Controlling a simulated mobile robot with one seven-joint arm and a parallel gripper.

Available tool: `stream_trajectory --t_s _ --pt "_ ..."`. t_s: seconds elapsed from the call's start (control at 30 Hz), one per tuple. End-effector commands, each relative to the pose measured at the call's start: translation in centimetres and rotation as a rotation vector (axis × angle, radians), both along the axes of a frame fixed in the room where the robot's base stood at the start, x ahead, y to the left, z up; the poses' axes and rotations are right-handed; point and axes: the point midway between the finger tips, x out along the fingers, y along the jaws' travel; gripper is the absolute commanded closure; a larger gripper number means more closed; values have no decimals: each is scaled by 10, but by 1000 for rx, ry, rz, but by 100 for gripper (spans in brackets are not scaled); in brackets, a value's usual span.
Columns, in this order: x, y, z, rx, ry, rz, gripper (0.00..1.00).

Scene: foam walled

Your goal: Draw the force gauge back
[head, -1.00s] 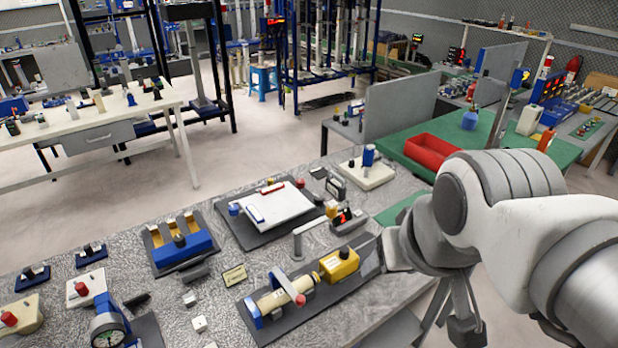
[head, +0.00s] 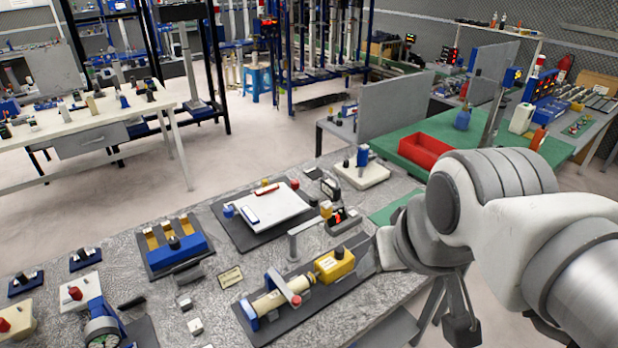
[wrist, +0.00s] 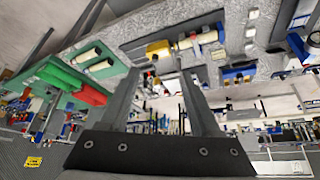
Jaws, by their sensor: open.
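I cannot tell for sure which device is the force gauge. A blue-framed round dial (head: 102,332) stands at the lower left. In the wrist view, my gripper (wrist: 164,68) is open and empty, its fingers pointing toward the yellow block (wrist: 158,48).
A clipboard on a dark mat (head: 270,210), a blue block with yellow pieces (head: 178,248) and a grey post with an arm (head: 293,245) stand on the grey bench beyond the base plate. A red tray (head: 424,150) sits on a green table behind. The front right bench edge is near.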

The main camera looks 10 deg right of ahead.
Motion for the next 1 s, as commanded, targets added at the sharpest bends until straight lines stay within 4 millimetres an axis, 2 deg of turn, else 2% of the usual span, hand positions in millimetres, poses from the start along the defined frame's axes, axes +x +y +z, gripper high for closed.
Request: stream_trajectory --t_s 0.17,0.27,0.5,0.67,0.87,1.0 --pt "5 0 2 -2 9 4 36" --pt "18 0 4 -9 36 13 36" --pt "74 -2 10 -32 133 57 36" --pt "116 -3 5 -45 201 90 36" --pt "170 -4 -12 -55 285 130 36" --pt "207 -6 -32 -59 343 160 36"
